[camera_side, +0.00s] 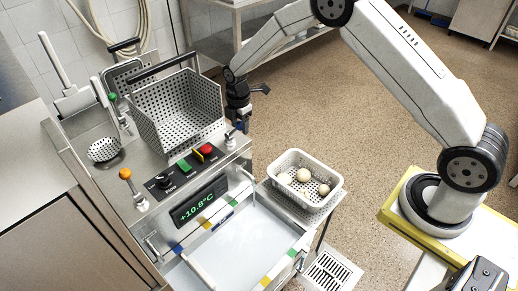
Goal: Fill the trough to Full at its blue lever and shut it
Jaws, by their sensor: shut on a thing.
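The trough (291,252) is a steel basin at the front of the machine, with pale, cloudy water (240,245) in it. Coloured blue, yellow and green marks show along its rim. A thin pale stream or spout (248,186) shows at its back right corner. The blue lever (232,133) is at the right end of the control panel, mostly covered by my gripper. My gripper (238,121) points down over it and is shut on it. I cannot make out the lever's exact position or a Full mark.
A perforated basket (180,112) stands empty behind the panel. A white basket (296,178) with a few round, pale things sits right of the trough. The panel has an orange-topped lever (125,174), a red button (206,149) and a display (199,200) reading +10.8°C.

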